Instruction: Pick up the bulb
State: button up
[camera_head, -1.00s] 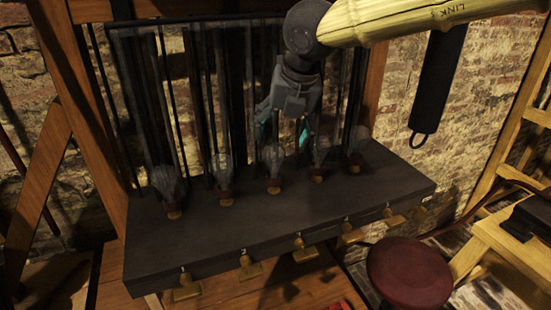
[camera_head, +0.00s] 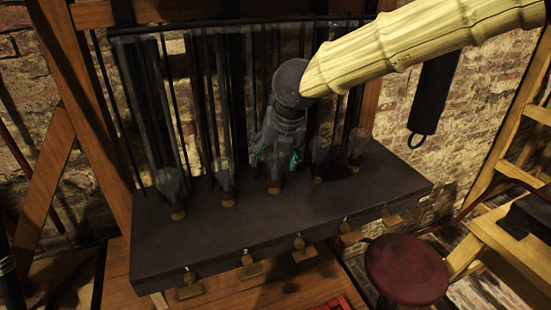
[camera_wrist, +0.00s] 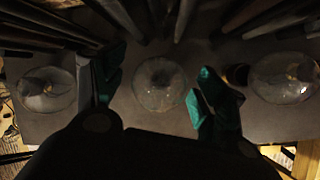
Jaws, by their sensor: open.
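Several clear glass bulbs with brass bases stand in a row on a dark shelf (camera_head: 250,230). My gripper (camera_head: 274,160) is over the middle bulb (camera_head: 274,180), with its teal fingertips low beside the glass. In the wrist view my gripper (camera_wrist: 155,95) is open, and the middle bulb (camera_wrist: 160,84) shows between the two fingers with gaps on both sides. A neighbouring bulb (camera_wrist: 46,90) is left of the left finger, and another bulb (camera_wrist: 284,78) is right of the right finger. The middle bulb's base is hidden from the wrist camera.
Dark vertical rods (camera_head: 205,100) stand close behind the bulbs. Brass keys (camera_head: 304,250) stick out along the shelf's front edge. A round red stool (camera_head: 407,268) stands at the lower right. The shelf's front part is clear.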

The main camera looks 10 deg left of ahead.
jog(key=c, duration=1)
jog(key=shift+r, duration=0.1)
